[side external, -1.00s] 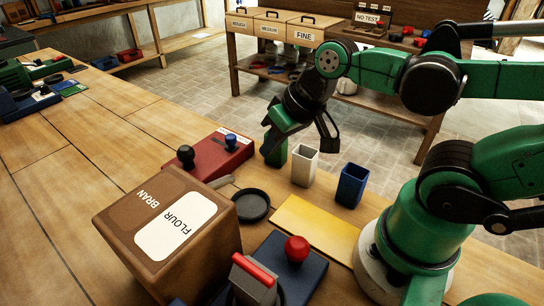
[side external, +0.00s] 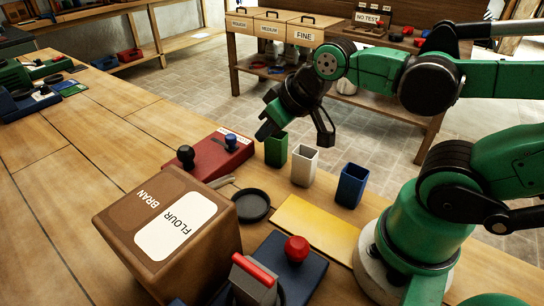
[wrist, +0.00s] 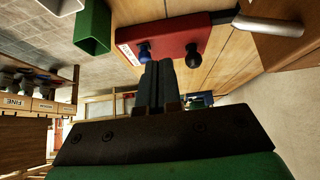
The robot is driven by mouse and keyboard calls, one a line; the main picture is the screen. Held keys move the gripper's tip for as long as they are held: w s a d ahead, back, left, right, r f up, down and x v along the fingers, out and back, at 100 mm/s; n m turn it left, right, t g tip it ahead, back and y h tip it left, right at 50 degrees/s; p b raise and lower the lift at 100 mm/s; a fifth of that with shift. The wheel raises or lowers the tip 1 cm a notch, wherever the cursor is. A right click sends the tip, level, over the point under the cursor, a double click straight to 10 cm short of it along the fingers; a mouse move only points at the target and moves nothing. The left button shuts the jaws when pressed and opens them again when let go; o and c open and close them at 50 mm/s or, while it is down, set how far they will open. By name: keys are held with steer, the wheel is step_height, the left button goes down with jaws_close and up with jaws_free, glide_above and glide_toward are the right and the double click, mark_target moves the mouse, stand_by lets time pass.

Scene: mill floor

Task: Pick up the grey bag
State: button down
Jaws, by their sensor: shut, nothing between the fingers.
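My gripper (side external: 266,130) is shut and empty. In the side external view it hangs just above and to the left of the green open container (side external: 276,149). In the wrist view my gripper (wrist: 158,85) has its dark fingers together, pointing past the red block (wrist: 165,38). I cannot make out a grey bag in either view. A pale rounded thing (side external: 347,86) sits on the lower shelf of the back bench, too small to identify.
White (side external: 305,166) and blue (side external: 351,185) open containers stand right of the green one. A red block (side external: 217,158) with two knobs, a black dish (side external: 251,205) and a large brown box (side external: 168,235) marked BRAN and FLOUR crowd the table.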

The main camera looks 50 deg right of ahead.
steer(key=shift+c, duration=1.2)
jaws_free()
step_height(320, 180, up, 5)
steer(key=g, duration=0.7)
glide_above(253, 277)
steer(key=shift+w+d, duration=0.2)
steer(key=shift+w, duration=0.2)
steer(key=shift+s+a+f, duration=0.2)
steer(key=shift+s+a, duration=0.15)
steer(key=shift+s, duration=0.25)
step_height(253, 277, down, 6)
steer(key=shift+w+d+r, duration=0.1)
steer(key=shift+w, duration=0.05)
steer(key=shift+f, duration=3.3)
